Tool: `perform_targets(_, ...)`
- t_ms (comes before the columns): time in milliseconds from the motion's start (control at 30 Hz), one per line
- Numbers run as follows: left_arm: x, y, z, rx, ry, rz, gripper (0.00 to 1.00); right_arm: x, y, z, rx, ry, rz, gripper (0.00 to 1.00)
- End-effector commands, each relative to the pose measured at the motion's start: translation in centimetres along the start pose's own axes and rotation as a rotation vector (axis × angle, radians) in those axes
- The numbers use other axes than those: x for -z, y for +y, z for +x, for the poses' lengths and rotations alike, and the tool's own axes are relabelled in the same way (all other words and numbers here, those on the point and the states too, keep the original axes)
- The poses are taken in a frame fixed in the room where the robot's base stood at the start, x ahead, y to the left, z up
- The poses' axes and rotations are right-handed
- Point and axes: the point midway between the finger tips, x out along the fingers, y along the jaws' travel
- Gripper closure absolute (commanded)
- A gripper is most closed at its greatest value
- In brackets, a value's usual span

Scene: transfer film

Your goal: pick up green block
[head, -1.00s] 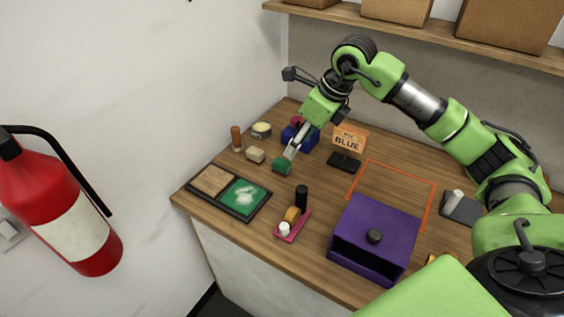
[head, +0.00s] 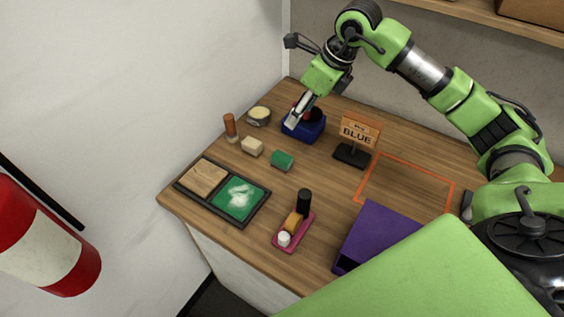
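The green block (head: 282,160) sits on the wooden table, right of the beige block and behind the green pad. It stands clear, with nothing touching it. My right gripper (head: 292,124) reaches down from the upper right. Its pale fingertips are above and behind the green block in the picture, in front of the left part of a blue box (head: 313,133). The fingers overlap in this view, so I cannot tell whether they are open or shut. No object shows between them. My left gripper is not in view.
A beige block (head: 252,146) and a brown-topped stamp (head: 230,127) stand left of the green block. A tray (head: 224,217) with tan and green pads lies in front.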

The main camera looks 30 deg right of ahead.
Motion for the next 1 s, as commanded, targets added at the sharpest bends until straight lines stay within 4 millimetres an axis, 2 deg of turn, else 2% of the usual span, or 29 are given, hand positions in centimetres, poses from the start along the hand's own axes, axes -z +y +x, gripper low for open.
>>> perform_targets(33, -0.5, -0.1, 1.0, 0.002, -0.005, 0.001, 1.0, 0.4, 0.0, 0.9, 0.0, 0.0, 0.0, 0.53)
perform_targets(233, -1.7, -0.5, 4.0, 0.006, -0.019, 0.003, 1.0, 1.6, 0.0, 3.8, 0.0, 0.0, 0.0, 0.53)
perform_targets(400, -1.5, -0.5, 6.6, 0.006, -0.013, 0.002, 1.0, 2.5, 0.0, 6.2, 0.0, 0.0, 0.0, 0.53)
perform_targets(500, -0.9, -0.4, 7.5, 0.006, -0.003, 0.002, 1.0, 2.9, 0.0, 7.0, 0.0, 0.0, 0.0, 0.53)
perform_targets(667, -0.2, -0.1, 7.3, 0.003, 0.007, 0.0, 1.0, 2.9, 0.0, 8.2, -0.002, 0.002, 0.001, 0.53)
perform_targets(1000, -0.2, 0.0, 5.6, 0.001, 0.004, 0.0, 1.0, 2.9, 0.1, 14.2, -0.003, 0.001, 0.002, 0.53)
